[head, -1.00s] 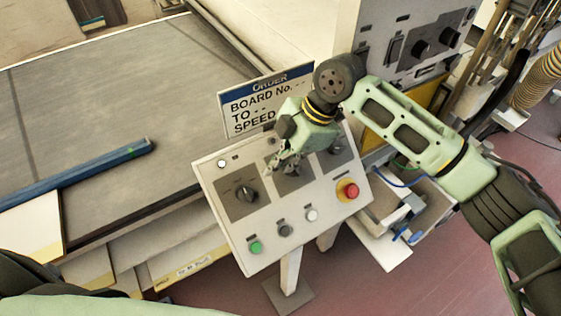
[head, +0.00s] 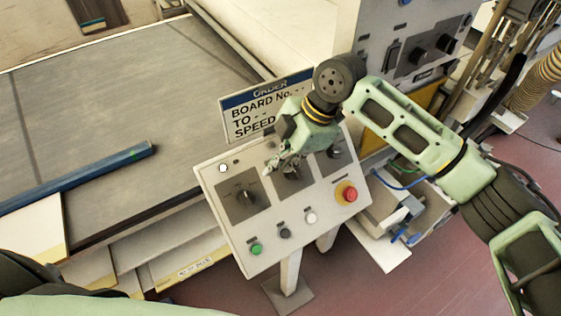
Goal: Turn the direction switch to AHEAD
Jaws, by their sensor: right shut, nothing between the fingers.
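The control panel (head: 277,244) stands on a post in the middle of the head view. It has a row of dark rotary switches: a left one (head: 245,197), a middle one (head: 293,176) and a right one (head: 334,153). Their labels are too small to read, so I cannot tell which one is the direction switch. My right gripper (head: 272,167) is shut and empty, just over the panel between the left and middle switches. It partly hides the middle switch; I cannot tell if it touches it. My left gripper is out of view.
A red emergency button (head: 346,193) on a yellow base, a green button (head: 257,249), a black button and a white button are on the panel. An order sign (head: 250,112) stands behind it. A conveyor (head: 120,110) with a blue bar (head: 100,170) lies left.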

